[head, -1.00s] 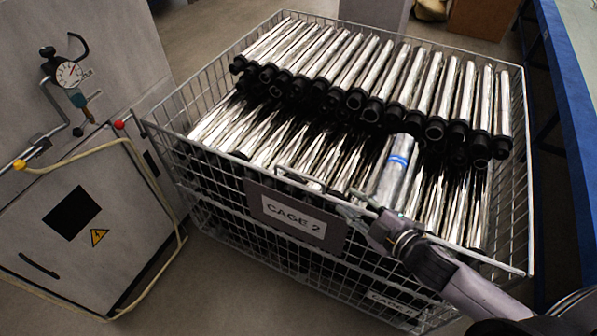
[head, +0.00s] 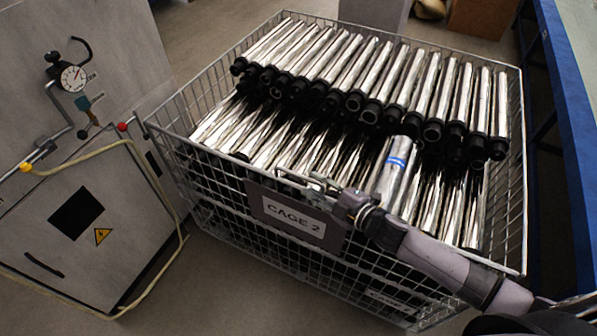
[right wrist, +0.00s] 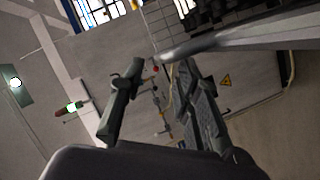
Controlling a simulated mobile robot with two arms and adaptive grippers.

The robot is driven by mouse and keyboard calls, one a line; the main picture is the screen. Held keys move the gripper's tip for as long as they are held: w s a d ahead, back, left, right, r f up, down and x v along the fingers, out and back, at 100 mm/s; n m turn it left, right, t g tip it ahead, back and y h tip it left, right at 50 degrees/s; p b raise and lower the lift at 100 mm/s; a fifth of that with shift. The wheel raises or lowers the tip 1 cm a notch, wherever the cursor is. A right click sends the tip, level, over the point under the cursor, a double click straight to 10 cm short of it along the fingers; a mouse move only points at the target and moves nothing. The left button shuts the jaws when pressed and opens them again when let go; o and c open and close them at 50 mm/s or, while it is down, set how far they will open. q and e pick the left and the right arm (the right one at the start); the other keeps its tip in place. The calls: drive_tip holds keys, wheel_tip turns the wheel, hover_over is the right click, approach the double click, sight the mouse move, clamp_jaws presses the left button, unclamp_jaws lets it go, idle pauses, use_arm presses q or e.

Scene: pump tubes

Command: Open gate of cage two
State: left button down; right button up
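Cage two is a wire mesh cage (head: 205,190) full of shiny tubes. Its front gate carries a dark plate with a white "CAGE 2" label (head: 295,215) and looks shut and upright. My right gripper (head: 318,184) is at the gate's top edge, just above the label, with its arm coming in from the lower right. In the right wrist view my right gripper (right wrist: 160,70) has its two fingers spread with a gap between them. A grey rail (right wrist: 235,38) runs close by the right finger's tip; I cannot tell whether they touch. My left gripper is out of view.
Silver tubes with black ends (head: 350,75) fill the cage; one has a blue band (head: 397,162). A grey cabinet (head: 110,215) with a gauge (head: 73,78) and yellow hose stands to the left. A blue-edged table (head: 568,90) is on the right. Floor shows between cabinet and cage.

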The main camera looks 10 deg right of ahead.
sight(298, 174)
drive_tip(key=x, duration=0.6)
drive_tip(key=shift+w+a+p, duration=0.25)
drive_tip(key=shift+p, duration=0.15)
drive_tip(key=shift+c, duration=0.5)
clamp_jaws()
